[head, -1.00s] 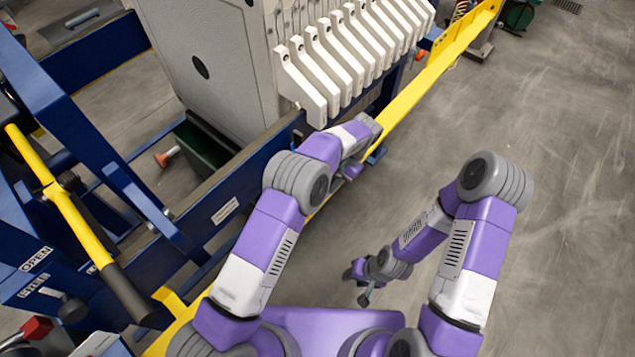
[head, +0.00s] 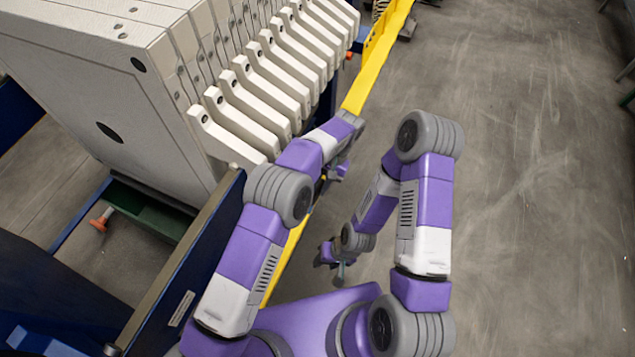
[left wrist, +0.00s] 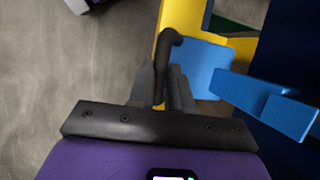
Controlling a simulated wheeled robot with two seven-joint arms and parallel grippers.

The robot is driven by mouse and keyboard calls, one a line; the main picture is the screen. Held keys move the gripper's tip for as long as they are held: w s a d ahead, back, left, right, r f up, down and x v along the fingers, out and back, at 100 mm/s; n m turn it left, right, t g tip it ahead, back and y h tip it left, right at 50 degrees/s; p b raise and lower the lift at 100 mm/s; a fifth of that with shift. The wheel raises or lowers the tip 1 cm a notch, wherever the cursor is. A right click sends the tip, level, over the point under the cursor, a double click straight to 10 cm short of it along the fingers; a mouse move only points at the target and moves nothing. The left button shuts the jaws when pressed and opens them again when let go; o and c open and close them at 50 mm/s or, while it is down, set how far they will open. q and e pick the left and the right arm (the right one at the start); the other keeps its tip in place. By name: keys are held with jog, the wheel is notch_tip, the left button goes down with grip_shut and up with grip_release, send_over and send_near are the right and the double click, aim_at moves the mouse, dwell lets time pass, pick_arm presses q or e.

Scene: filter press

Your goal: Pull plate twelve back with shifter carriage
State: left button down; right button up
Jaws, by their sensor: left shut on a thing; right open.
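The filter plates are a row of cream plates with protruding side handles (head: 262,95) in the upper middle of the head view. No number is readable, so I cannot tell which is plate twelve. My left gripper (head: 338,172) is beside the yellow rail, below the plate handles. In the left wrist view the left gripper (left wrist: 163,85) is shut on a dark bent handle (left wrist: 170,42). Beside the handle is a blue part (left wrist: 205,68), apparently the shifter carriage, at the yellow rail. My right gripper (head: 340,268) is low over the floor, open and empty.
The yellow rail (head: 378,60) runs along the plate row toward the top. A dark blue frame beam (head: 190,265) lies left of my left arm. A green tray (head: 150,212) and an orange knob (head: 101,219) are at the left.

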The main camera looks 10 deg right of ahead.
pick_arm(q)
jog(key=c, duration=1.1)
grip_release()
jog(key=shift+o, duration=0.2)
jog(key=p+v, duration=0.1)
jog(key=v, duration=0.6)
jog(key=shift+r, duration=0.25)
jog(key=shift+d, duration=0.1)
